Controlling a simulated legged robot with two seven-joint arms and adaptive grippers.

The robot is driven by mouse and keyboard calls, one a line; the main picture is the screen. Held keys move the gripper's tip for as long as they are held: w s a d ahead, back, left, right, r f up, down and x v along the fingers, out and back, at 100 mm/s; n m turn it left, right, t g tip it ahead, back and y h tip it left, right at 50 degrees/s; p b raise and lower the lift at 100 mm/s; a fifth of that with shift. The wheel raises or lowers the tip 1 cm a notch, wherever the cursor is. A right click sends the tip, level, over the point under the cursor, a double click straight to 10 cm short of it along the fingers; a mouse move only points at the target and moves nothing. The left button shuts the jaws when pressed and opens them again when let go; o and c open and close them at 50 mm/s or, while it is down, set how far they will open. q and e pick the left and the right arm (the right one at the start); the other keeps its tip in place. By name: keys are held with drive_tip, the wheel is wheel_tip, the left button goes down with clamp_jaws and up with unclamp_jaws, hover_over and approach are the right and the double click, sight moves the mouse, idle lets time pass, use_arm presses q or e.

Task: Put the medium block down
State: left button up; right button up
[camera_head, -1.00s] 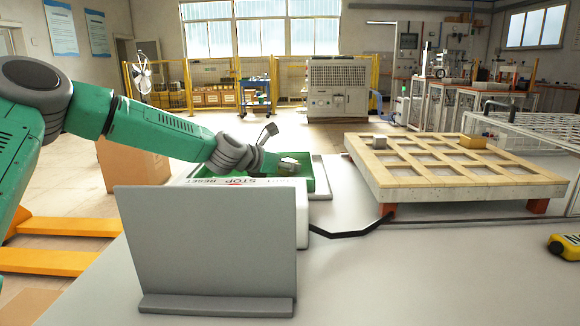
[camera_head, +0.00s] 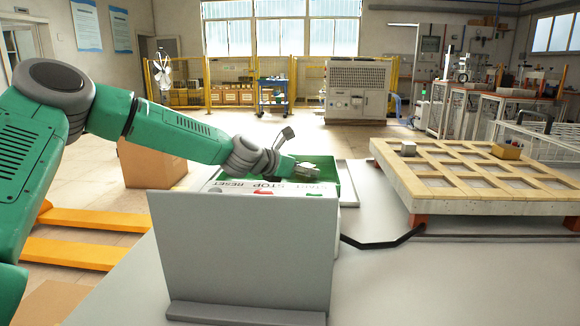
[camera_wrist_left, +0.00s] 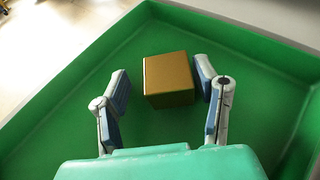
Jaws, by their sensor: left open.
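A gold-brown block (camera_wrist_left: 168,80), which I take for the medium block, rests on the floor of the green tray (camera_wrist_left: 232,42) in the left wrist view. My left gripper (camera_wrist_left: 162,92) is open, with one finger on each side of the block. A gap shows between the block and each finger. In the head view, my left gripper (camera_head: 310,170) reaches into the green tray (camera_head: 328,163) behind the grey panel. The block is hard to make out there. My right gripper is not in view.
A slotted wooden rack (camera_head: 450,182) at right carries a grey block (camera_head: 408,148) and a yellow-brown block (camera_head: 507,151). The tabletop front right is clear.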

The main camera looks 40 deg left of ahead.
use_arm(q)
drive_tip(key=p+v, duration=0.1)
drive_tip(key=v, duration=0.2)
drive_tip(key=d+p+v, duration=0.1)
drive_tip(key=v, duration=0.3)
drive_tip(key=r+p+v, duration=0.1)
drive_tip(key=p+v, duration=0.1)
drive_tip(key=v, duration=0.1)
drive_tip(key=shift+s+d, duration=0.1)
drive_tip(key=shift+d, duration=0.1)
drive_tip(key=shift+s+a+p, duration=0.35)
drive_tip(key=shift+s+a, duration=0.05)
drive_tip(key=shift+s, duration=0.15)
drive_tip(key=shift+s+a+f, duration=0.1)
drive_tip(key=shift+s+a, duration=0.05)
drive_tip(key=shift+a, duration=0.15)
drive_tip(key=shift+d, duration=0.45)
